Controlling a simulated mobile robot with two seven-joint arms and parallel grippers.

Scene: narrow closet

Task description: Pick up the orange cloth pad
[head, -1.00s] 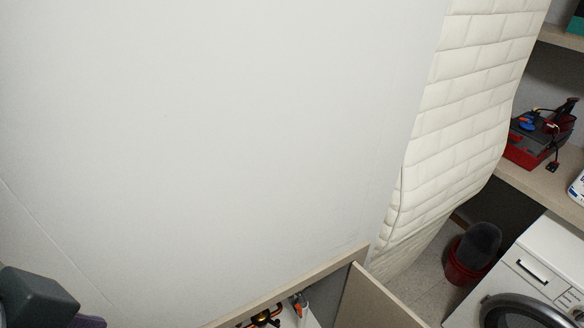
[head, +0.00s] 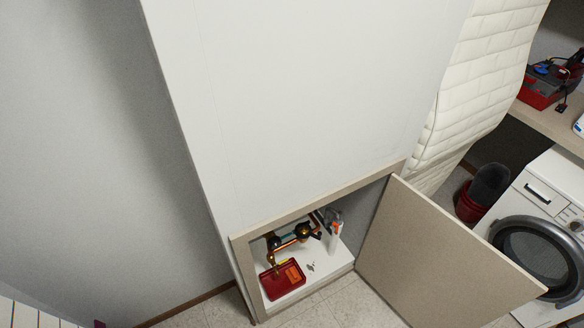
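An orange pad (head: 293,274) lies in the right part of a small red tray (head: 271,292). The tray sits on the white floor of a low open cupboard (head: 242,262) in the wall. It is small in the head view, so its cloth texture cannot be made out. Neither of my grippers shows in the head view.
Copper pipes and a valve (head: 290,243) run behind and above the tray. A white and orange bottle-like item (head: 335,236) stands to the right. The open cupboard door (head: 430,255) swings out to the right. A washing machine (head: 545,230) and red bin (head: 468,204) stand beyond it.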

